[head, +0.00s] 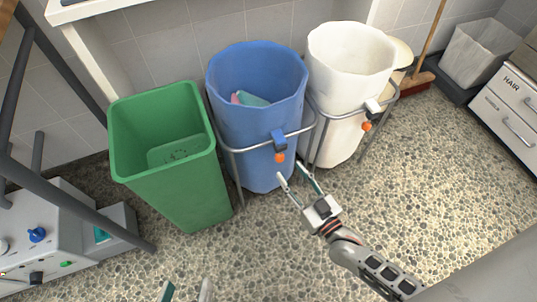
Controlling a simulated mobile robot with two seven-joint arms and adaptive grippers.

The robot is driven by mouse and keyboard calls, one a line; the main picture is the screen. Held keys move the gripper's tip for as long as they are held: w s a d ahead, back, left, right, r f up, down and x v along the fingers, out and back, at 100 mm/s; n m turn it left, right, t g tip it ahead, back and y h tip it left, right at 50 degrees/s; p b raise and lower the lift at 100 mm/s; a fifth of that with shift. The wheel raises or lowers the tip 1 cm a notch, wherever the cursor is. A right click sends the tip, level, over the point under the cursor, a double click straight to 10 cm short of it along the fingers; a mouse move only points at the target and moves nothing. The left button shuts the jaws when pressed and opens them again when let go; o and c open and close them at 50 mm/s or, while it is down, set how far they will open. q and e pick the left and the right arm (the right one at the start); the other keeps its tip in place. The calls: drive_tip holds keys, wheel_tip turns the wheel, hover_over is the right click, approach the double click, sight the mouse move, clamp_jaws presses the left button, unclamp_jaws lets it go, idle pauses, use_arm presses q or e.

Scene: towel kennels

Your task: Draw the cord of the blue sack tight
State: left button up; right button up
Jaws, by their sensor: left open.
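The blue sack (226,135) hangs open-mouthed in a grey metal frame, with pink and teal cloth (250,99) inside.
A green bin (175,190) stands close left of the blue sack. A white sack (335,90) with its own toggle and orange ball (367,126) stands close right. A broom (418,80) and drawers (510,105) are further right. The pebbled floor (440,170) in front is clear.

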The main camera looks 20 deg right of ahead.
sight(282, 160)
drive_tip(key=w, duration=0.4)
drive_tip(key=w+a+b, duration=0.1)
drive_tip(key=w, duration=0.1)
use_arm(q)
drive_tip(key=shift+s+d+f+n, duration=0.1)
drive_tip(key=shift+s+d+n, duration=0.05)
drive_tip(key=shift+d+n, duration=0.35)
drive_tip(key=shift+s+d+n, duration=0.15)
drive_tip(key=shift+d+n, duration=0.25)
drive_tip(key=shift+d, duration=0.05)
use_arm(e)
drive_tip(key=shift+w+a+r, duration=0.15)
drive_tip(key=shift+w, duration=0.5)
clamp_jaws()
